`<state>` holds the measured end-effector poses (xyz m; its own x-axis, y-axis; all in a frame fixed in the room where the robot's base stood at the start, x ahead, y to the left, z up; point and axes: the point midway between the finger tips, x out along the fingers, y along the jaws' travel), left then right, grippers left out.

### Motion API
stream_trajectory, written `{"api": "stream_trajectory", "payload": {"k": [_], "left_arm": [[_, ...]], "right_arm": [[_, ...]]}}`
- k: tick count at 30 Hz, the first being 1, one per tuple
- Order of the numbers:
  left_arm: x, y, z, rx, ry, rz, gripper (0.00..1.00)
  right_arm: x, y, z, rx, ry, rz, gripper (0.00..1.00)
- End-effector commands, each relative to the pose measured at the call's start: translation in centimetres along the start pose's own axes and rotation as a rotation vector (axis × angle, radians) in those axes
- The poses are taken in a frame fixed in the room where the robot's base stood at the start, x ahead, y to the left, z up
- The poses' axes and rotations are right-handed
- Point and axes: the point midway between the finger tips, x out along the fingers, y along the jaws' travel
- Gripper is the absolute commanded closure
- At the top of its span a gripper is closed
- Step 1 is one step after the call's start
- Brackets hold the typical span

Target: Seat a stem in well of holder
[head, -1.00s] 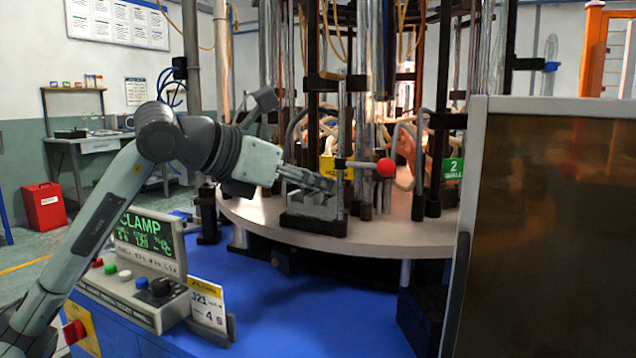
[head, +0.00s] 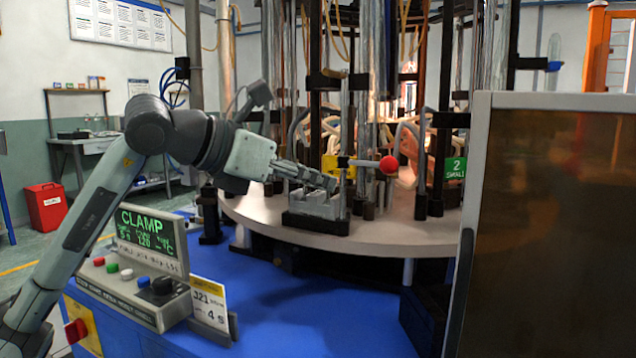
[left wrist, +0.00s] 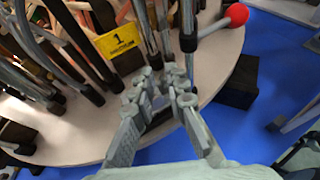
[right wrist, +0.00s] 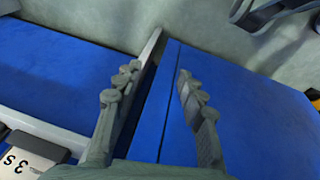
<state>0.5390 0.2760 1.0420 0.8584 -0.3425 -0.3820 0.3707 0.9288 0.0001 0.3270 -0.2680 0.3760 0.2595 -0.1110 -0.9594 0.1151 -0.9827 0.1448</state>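The grey holder block (head: 318,208) stands on the near edge of the round pale table; it also shows between and beyond the fingers in the left wrist view. I cannot make out a separate stem; the well is largely hidden by the fingers. My right gripper (right wrist: 155,85) is open and empty over blue surfaces, away from the holder.
A red ball-ended lever (head: 388,164) stands right of the holder. Dark posts and a yellow sign (left wrist: 120,42) stand behind it. A control box (head: 140,290) with a CLAMP screen is at front left. A brown panel (head: 555,230) blocks the right side.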

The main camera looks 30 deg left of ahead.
Motion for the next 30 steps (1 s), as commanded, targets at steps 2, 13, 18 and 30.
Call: {"api": "stream_trajectory", "payload": {"k": [2, 13, 18, 30], "left_arm": [[-0.2, 0.0, -0.1, 0.001, -0.001, 0.001, 0.86], [-1.4, 0.0, -0.1, 0.001, 0.000, 0.002, 0.86], [-1.9, 0.0, -0.1, 0.001, 0.000, 0.001, 0.86], [-3.0, 0.0, -0.1, 0.001, -0.001, 0.001, 0.86]], "right_arm": [[0.2, 0.0, 0.0, 0.000, 0.000, 0.000, 0.60], [0.6, -0.1, 0.2, 0.000, 0.000, 0.000, 0.60], [0.8, -0.1, 0.2, 0.000, 0.000, 0.000, 0.60], [1.3, -0.2, 0.3, 0.000, 0.000, 0.000, 0.60]]}}
